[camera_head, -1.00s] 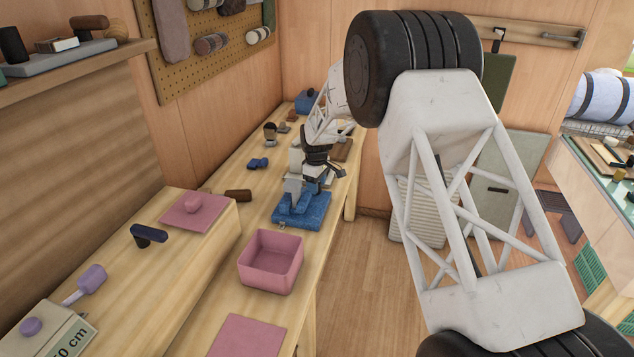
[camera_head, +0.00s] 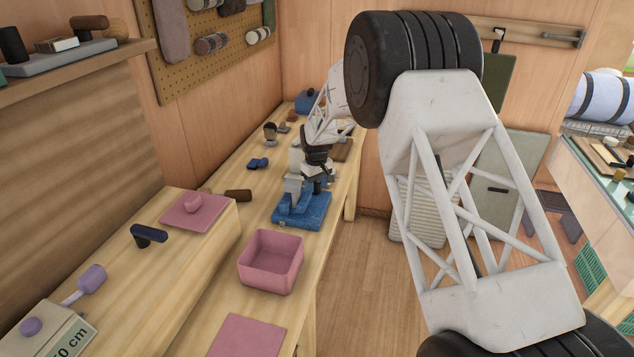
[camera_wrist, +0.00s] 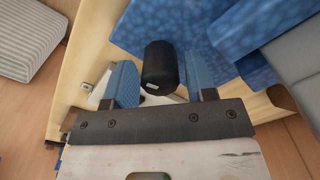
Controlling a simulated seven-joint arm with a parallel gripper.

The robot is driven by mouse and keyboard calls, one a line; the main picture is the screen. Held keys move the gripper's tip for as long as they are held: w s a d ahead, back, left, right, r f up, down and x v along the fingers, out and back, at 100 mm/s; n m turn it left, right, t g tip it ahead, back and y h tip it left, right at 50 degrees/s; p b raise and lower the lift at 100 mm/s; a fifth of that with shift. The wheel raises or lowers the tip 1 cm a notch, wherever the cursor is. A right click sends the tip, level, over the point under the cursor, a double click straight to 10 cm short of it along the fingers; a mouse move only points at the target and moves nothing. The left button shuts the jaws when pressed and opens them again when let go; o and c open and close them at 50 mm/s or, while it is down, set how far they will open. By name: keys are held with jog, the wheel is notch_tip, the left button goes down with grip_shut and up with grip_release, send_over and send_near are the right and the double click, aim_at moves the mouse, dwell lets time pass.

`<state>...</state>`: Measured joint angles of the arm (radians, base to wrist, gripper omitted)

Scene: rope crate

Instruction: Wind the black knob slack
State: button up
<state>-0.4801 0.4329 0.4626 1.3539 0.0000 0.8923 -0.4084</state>
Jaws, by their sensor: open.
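The black knob (camera_wrist: 160,66) is a dark, rounded cylinder with a small pale mark on its near end. In the wrist view it lies between the two blue finger pads of my gripper (camera_wrist: 163,84). Gaps show on both sides, so the gripper is open around or just above it; the exact depth is unclear. The knob belongs near a blue device (camera_head: 305,213) with a pale block, standing on the bench in the head view. My gripper (camera_head: 317,170) is over this device there and largely hides the knob.
A pink bin (camera_head: 271,262) stands in front of the device. A dark cylinder (camera_head: 238,196) and small blue object (camera_head: 258,163) lie to its left. The bench's right edge is close to the device, with open floor beyond. A wall bounds the back.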

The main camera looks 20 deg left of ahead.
jog(key=shift+m, duration=0.3)
jog(key=shift+n, duration=3)
jog(key=c, duration=0.9)
